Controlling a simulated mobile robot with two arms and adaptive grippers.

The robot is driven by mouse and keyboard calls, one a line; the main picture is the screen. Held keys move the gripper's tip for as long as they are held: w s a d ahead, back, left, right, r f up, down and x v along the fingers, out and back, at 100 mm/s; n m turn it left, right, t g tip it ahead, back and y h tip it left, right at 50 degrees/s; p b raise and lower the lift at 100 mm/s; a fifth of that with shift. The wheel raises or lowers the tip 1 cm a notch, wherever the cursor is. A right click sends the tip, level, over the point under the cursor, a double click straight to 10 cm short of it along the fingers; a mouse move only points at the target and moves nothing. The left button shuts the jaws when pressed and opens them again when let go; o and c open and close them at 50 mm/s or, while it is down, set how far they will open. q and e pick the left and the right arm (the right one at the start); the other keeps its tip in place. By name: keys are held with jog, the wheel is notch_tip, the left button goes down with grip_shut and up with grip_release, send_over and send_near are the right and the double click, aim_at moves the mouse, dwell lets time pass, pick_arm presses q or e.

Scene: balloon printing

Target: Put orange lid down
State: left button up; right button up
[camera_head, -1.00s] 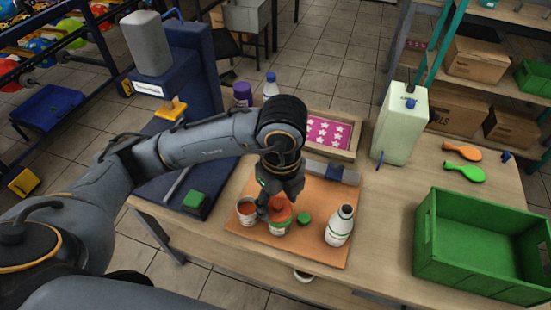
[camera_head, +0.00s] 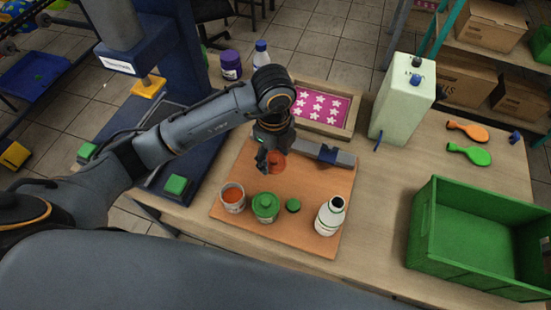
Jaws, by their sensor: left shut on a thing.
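The orange lid (camera_head: 277,162) is in my left gripper (camera_head: 267,160), which is shut on it. The gripper holds it over the rear part of the orange-brown mat (camera_head: 290,236), near the squeegee-like bar. I cannot tell whether the lid touches the mat. In front of it stand an open jar of orange ink (camera_head: 232,197) and a green jar (camera_head: 265,207). A small green lid (camera_head: 293,205) lies flat beside the green jar. A white bottle (camera_head: 330,215) stands at the mat's right front. My right gripper is not in view.
A grey bar with a blue part (camera_head: 328,153) lies at the mat's rear edge. Behind is a framed pink star screen (camera_head: 320,106). A pale canister (camera_head: 403,98), two balloons (camera_head: 467,142) and a green crate (camera_head: 480,237) are to the right. The table's middle right is clear.

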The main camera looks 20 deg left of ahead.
aim_at(275, 154)
pick_arm(q)
jog(key=shift+w+a+f, duration=0.15)
jog(key=shift+w+f, duration=0.6)
jog(key=shift+f, duration=0.1)
jog(key=shift+w+f, duration=0.2)
jog(key=shift+f, duration=0.05)
notch_tip(275, 154, down, 3)
jog(key=shift+w+p, duration=0.15)
jog(key=shift+p, duration=0.45)
jog(key=shift+f, duration=0.25)
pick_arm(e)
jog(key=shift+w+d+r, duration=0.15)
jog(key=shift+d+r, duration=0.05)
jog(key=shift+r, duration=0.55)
pick_arm(q)
jog(key=shift+f, duration=0.2)
jog(key=o, duration=0.7)
jog(key=shift+r, duration=0.1)
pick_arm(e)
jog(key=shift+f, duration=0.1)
